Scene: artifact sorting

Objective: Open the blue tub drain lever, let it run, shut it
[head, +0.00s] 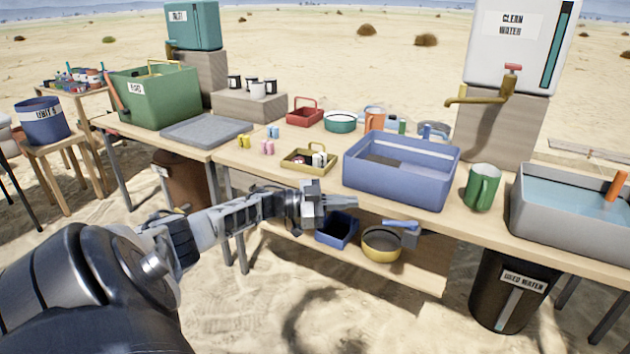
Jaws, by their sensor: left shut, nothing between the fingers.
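The blue tub (393,186) stands on the table near its front edge; a dark patch shows on its floor, and I see no clear water level. A blue drain lever (400,224) sticks out below the tub at the table's front edge, lying roughly level. A yellow bowl (381,248) sits on the lower shelf beneath the lever. My left gripper (352,202) is shut and empty, in front of the table edge, left of the lever and a little higher in the picture. It appears apart from the lever. My right gripper is out of view.
A green mug (482,187) and a grey tub of water (575,230) with an orange handle stand right of the blue tub. A yellow tray (310,159) lies left of it. A small dark blue bin (336,231) is on the lower shelf. A used water bin (508,295) stands below right.

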